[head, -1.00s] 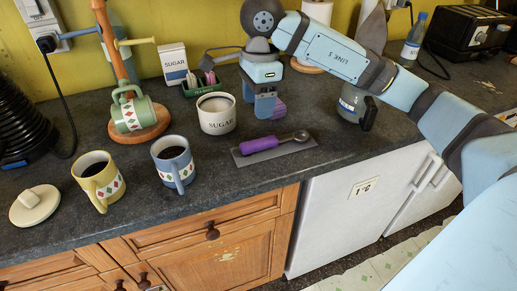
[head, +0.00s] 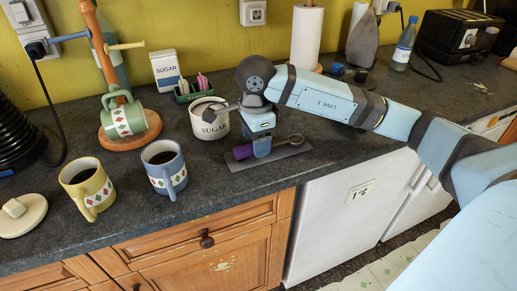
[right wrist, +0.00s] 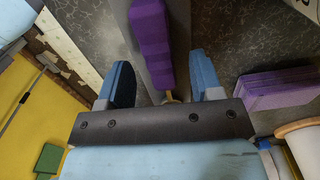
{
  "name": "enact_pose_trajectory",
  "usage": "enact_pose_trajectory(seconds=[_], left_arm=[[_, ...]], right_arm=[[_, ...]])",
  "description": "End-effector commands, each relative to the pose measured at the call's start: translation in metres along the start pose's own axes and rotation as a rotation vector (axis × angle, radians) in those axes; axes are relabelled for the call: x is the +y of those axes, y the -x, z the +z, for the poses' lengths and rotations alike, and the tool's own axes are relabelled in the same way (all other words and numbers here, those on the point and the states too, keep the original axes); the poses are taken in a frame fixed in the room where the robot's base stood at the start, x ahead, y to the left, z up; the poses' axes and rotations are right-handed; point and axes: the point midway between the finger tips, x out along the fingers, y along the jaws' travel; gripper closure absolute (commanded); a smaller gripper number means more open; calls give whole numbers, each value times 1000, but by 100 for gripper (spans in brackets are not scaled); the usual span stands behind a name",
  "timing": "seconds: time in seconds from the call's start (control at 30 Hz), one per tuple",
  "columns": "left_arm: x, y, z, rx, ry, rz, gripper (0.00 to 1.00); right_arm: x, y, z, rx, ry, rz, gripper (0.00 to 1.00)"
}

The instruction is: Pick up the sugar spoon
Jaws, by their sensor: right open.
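The sugar spoon (head: 243,152) has a thick purple handle and a metal bowl. It lies on a flat grey mat (head: 286,154) on the counter. My right gripper (head: 262,147) is down over the spoon, hiding its middle. In the right wrist view the gripper (right wrist: 163,72) is open, with its blue fingers on either side of the spoon near the lower end of the purple handle (right wrist: 152,45). The fingers look apart from the spoon. A white SUGAR pot (head: 210,121) stands just left of the gripper. My left gripper is not in view.
A blue mug (head: 164,166) and a yellow mug (head: 87,187) stand to the left. A sugar box (head: 166,70) and a green packet holder (head: 194,90) stand behind. The counter in front of the mat is narrow.

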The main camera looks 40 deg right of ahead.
Motion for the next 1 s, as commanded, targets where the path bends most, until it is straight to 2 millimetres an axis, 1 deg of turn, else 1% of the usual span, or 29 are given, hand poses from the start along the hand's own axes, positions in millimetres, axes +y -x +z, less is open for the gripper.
enact_pose_trajectory(seconds=[0.03,0.1,0.17,0.33,0.37,0.4,0.47,0.5,0.57,0.6,0.87,1.0], left_arm=[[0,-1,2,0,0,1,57],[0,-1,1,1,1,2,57],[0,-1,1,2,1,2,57],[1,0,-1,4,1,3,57],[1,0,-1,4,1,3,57],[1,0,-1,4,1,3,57],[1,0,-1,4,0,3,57],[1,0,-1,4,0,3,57],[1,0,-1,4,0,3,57],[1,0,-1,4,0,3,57],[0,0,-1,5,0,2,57],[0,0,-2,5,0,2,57]], right_arm=[[1,-10,0,1,-1,3,40],[0,-18,0,0,-1,2,40],[0,-20,0,0,0,1,40],[0,-20,0,0,0,0,40],[0,-20,0,0,0,0,43],[0,-20,0,0,0,0,52],[0,-20,0,0,0,0,66],[0,-20,0,0,0,0,75],[0,-20,0,0,0,0,89],[0,-20,0,0,0,0,94],[0,-19,0,0,0,0,94],[0,-12,0,0,0,-2,94]])
